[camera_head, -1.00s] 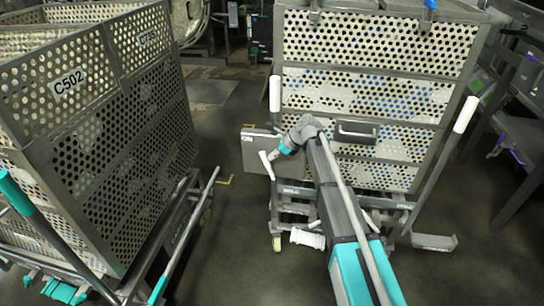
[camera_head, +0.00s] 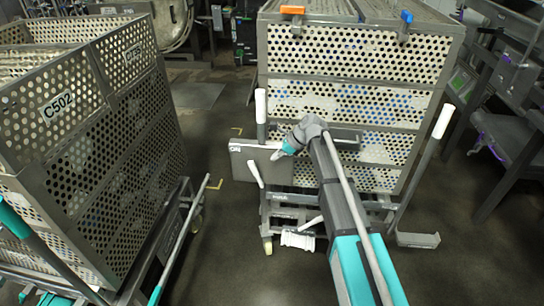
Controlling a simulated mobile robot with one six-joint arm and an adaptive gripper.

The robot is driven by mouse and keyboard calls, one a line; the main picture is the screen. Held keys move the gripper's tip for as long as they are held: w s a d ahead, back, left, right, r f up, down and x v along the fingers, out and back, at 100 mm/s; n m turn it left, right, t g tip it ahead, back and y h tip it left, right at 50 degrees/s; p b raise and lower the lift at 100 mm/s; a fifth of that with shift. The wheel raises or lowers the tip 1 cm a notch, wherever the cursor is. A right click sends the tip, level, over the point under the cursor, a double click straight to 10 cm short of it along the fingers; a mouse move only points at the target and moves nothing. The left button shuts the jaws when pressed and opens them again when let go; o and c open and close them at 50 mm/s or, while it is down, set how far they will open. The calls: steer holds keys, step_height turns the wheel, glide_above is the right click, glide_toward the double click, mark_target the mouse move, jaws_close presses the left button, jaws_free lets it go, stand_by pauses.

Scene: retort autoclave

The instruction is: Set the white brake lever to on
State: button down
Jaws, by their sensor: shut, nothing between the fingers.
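The white brake lever (camera_head: 255,174) is a short white bar on the left side of the right-hand cart's frame. It leans with its top to the left, in front of a grey plate (camera_head: 240,163) that has small lettering at its upper left. My gripper (camera_head: 277,156) is small in the picture, shut and empty. It is to the right of the lever's top, with a visible gap, in front of the plate. Its depth relative to the lever is hard to judge.
The right cart carries a perforated crate (camera_head: 345,100) with orange and blue clips on top. White-topped push handles (camera_head: 260,106) stand at its sides. Another white lever (camera_head: 311,223) and a white pedal (camera_head: 298,240) sit low. Crate C502 (camera_head: 85,150) stands left; floor between is clear.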

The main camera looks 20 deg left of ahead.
mark_target(262, 167)
steer(key=shift+a+r+p+v, duration=0.15)
steer(key=shift+p+v, duration=0.6)
steer(key=shift+v, duration=0.15)
steer(key=shift+a+r+p+v, duration=0.15)
steer(key=shift+a+p+v, duration=0.05)
steer(key=shift+p+v, duration=0.6)
steer(key=shift+a+r+p+v, duration=0.15)
steer(key=shift+p+v, duration=0.5)
steer(key=shift+v, duration=0.35)
steer(key=d+f+n+y+b, duration=0.5)
steer(key=n+b, duration=1)
steer(key=n, duration=0.3)
steer(key=shift+w+d+f+g+y, duration=0.3)
steer(key=shift+w+f+g+y, duration=0.25)
steer(key=shift+f, duration=0.45)
steer(key=shift+s+a, duration=0.15)
steer(key=b+x, duration=0.4)
steer(key=x, duration=0.9)
steer(key=shift+a+f+b, duration=0.1)
steer(key=shift+a+b, duration=0.3)
